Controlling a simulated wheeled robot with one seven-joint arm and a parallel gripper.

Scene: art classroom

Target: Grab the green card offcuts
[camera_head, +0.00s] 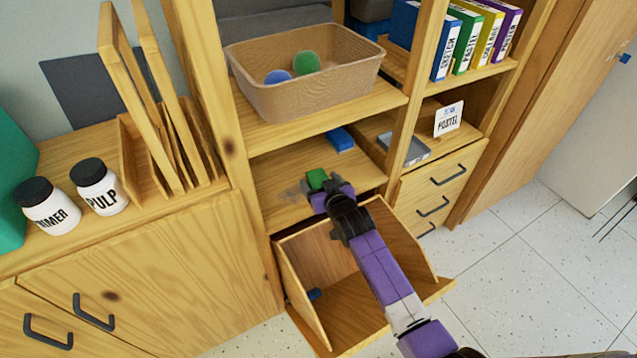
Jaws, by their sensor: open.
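The green card offcuts (317,178) show as a small green block on the middle shelf, below the wicker basket. My gripper (308,188) is at the end of my purple arm, reaching in over the front of that shelf. It is open and right at the green piece. The fingers are small and blurred here, so I cannot tell whether they touch it. The gripper's body hides part of the shelf around the piece.
A blue piece (340,138) lies farther back on the same shelf. Above stands a wicker basket (300,95) with two balls. Below, an open wooden bin (300,262) juts out under my arm. A wooden upright (385,125) bounds the shelf on the right.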

